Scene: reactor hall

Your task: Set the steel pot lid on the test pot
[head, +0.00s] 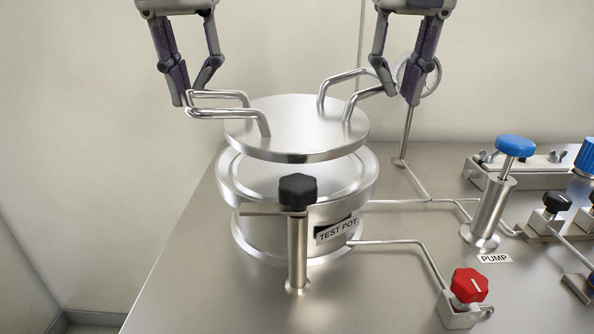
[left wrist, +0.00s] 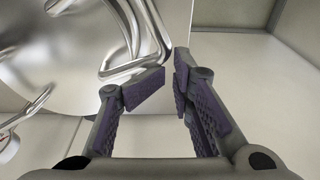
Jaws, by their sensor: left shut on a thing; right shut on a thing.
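The steel pot lid (head: 296,125) is a flat round disc with a bent-rod handle on each side. It hangs roughly level above the test pot (head: 228,182), with a gap to the rim at the front. The pot is a steel vessel with a TEST POT label, open under the lid. My left gripper (head: 188,99) is shut on the lid's left handle. My right gripper (head: 402,96) is shut on the right handle. In the left wrist view the left gripper (left wrist: 172,78) is at the outer end of the handle (left wrist: 133,68), beside the lid (left wrist: 60,60).
A post with a black knob (head: 298,191) stands right in front of the pot. A red valve (head: 469,286), the blue-topped pump (head: 492,212) and pipes lie to the right. The bench (head: 190,265) is clear at front left.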

